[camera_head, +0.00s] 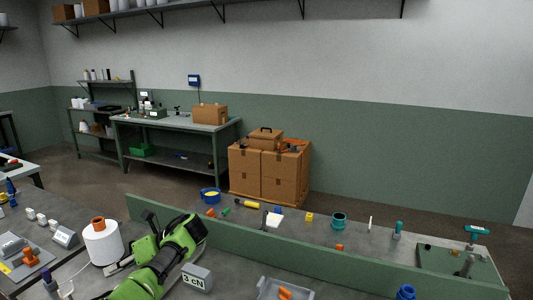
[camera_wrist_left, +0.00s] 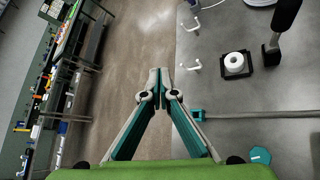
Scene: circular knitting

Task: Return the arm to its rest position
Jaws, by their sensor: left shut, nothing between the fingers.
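My left arm (camera_head: 165,268), green with black joints, reaches in from the bottom of the head view and is bent over the grey bench. My left gripper (camera_head: 114,268) is partly masked by the arm there and lies low beside a white yarn cone. In the left wrist view my left gripper (camera_wrist_left: 160,76) shows clearly. Its grey and teal fingers meet at the tips, with nothing between them. Floor shows beyond the tips. My right arm and gripper are not in view.
The white yarn cone (camera_head: 103,245) has an orange top. A grey "3 CN" block (camera_head: 196,278) and a grey tray (camera_head: 282,289) stand right of the arm. A low green partition (camera_head: 330,258) crosses behind. The wrist view shows a white roll (camera_wrist_left: 234,63) on a black base.

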